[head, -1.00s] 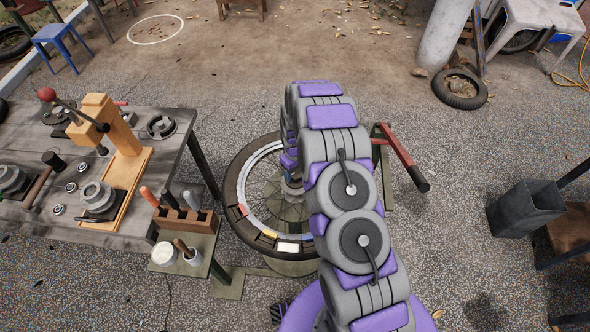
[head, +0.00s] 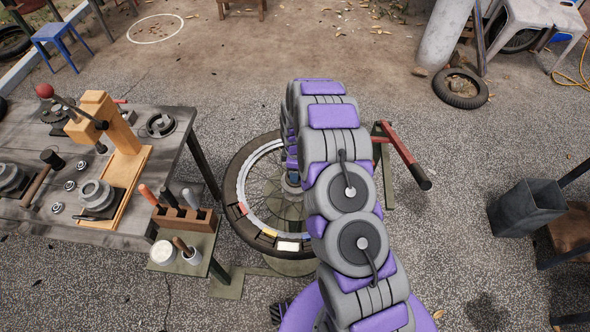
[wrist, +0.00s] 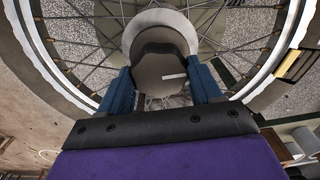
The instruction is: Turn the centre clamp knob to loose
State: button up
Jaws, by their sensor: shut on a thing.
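The centre clamp knob (wrist: 160,70) is dark with a short white mark on its face. It sits over a pale round hub flange (wrist: 135,38) at the middle of the spoked wheel. In the wrist view my gripper (wrist: 163,86) has one blue finger on each side of the knob and is shut on it. In the head view the wheel (head: 236,208) lies flat, with coloured and white patches along its rim. My arm covers its right part, and the knob is hidden there.
A workbench (head: 170,165) with a wooden press (head: 118,125) stands at the left. A small tool stand (head: 190,230) is close to the wheel's left side. A grey bin (head: 525,210) stands farther right.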

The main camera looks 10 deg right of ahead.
jog(key=shift+n, duration=0.3)
jog(key=o, duration=1.1)
jog(key=shift+c, duration=0.2)
notch_tip(320, 180, up, 17)
jog(key=p, duration=0.2)
jog(key=shift+r+p, duration=0.15)
jog(key=shift+p, duration=0.2)
